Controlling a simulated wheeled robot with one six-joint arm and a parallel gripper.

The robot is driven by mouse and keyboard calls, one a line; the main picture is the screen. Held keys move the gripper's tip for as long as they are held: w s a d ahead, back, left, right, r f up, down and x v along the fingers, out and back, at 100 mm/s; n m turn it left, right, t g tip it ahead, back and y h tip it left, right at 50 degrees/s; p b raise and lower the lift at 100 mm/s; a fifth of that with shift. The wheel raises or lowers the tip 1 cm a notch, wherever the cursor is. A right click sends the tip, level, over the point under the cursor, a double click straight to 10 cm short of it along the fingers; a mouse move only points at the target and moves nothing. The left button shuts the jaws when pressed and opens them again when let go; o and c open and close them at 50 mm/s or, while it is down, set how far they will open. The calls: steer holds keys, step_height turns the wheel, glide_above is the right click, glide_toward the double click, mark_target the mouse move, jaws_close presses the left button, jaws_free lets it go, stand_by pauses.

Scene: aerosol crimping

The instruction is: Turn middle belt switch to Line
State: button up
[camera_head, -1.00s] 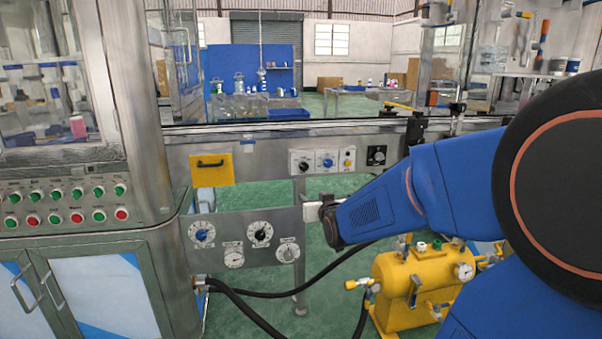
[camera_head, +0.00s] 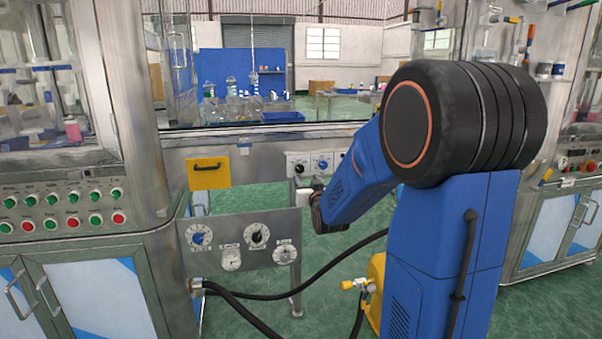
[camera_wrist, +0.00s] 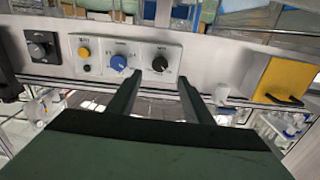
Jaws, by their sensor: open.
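A pale switch panel (camera_wrist: 143,60) is on the metal rail, with a black knob (camera_wrist: 160,63), a blue knob (camera_wrist: 118,63) and a yellow button (camera_wrist: 84,52). Their labels are too small to read, so I cannot tell which is the middle belt switch. In the wrist view, my gripper (camera_wrist: 159,80) is open and empty, its fingers pointing at the panel. The black knob lies between the fingertips in the picture; contact is not clear. In the head view, the black knob (camera_head: 299,168) and blue knob (camera_head: 323,164) show just above my wrist; my arm hides the yellow button.
A separate black switch (camera_wrist: 41,46) is beside the panel. A yellow plate with a handle (camera_head: 209,171) is on the rail to the left. Below are several dials (camera_head: 256,236) on a metal plate and black hoses (camera_head: 330,271). A yellow tank (camera_head: 374,290) is partly behind my arm.

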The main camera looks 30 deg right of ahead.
mark_target(300, 169)
steer(key=x, duration=0.9)
steer(key=shift+w+f, duration=0.1)
steer(key=shift+w, duration=0.1)
steer(key=shift+c, duration=0.3)
steer(key=c, duration=1)
